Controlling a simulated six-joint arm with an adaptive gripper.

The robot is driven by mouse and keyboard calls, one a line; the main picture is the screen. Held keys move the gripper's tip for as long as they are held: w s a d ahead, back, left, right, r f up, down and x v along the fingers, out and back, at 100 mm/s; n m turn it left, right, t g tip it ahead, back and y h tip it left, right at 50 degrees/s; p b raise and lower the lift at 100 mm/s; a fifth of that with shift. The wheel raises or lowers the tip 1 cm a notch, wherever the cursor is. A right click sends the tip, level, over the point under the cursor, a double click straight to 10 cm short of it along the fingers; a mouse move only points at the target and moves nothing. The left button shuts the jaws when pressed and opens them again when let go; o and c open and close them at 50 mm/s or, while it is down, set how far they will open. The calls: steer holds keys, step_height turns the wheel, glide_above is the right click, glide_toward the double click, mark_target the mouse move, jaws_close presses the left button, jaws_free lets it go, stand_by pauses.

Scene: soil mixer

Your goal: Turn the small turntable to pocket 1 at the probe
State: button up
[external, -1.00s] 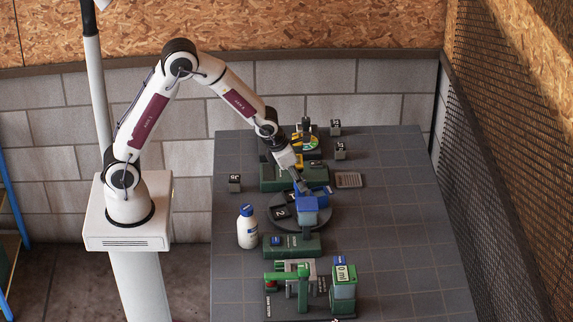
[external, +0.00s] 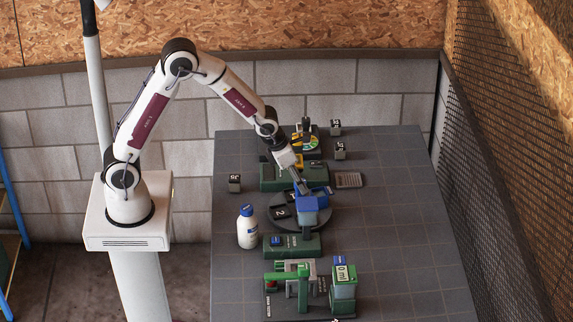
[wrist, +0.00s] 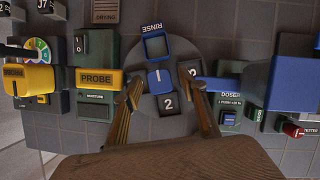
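The small turntable is a round dark grey disc; its bare rim shows in the external view (external: 275,222) and the wrist view (wrist: 140,58). In the wrist view a blue tile marked 1 (wrist: 159,80) lies near its middle, with a black tile marked 2 (wrist: 168,103) beside it. Another dark numbered tile (wrist: 189,69) is partly hidden by a finger. The yellow PROBE label (wrist: 98,79) is left of the disc. My gripper (external: 300,186) is over the turntable; in the wrist view its fingers (wrist: 166,88) are apart, either side of the central tiles. Contact is unclear.
A blue open frame (wrist: 155,46) is by the RINSE label. The blue DOSER unit (wrist: 293,85) reaches toward the disc from the right. A white bottle (external: 247,229) stands left of the turntable. Green fixtures (external: 290,245) are in front. The table's right side is clear.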

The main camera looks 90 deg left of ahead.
steer(key=shift+r, duration=0.1)
steer(key=v, duration=1.1)
steer(key=shift+r, duration=0.4)
steer(key=shift+s, duration=0.15)
steer(key=shift+d+f, duration=0.1)
jaws_close()
step_height(320, 180, down, 10)
steer(key=s+d+n+g+y, duration=0.1)
steer(key=n+g, duration=0.4)
steer(key=n, duration=1.3)
steer(key=shift+d+y, duration=0.3)
steer(key=shift+d, duration=0.3)
steer(key=shift+s, duration=0.15)
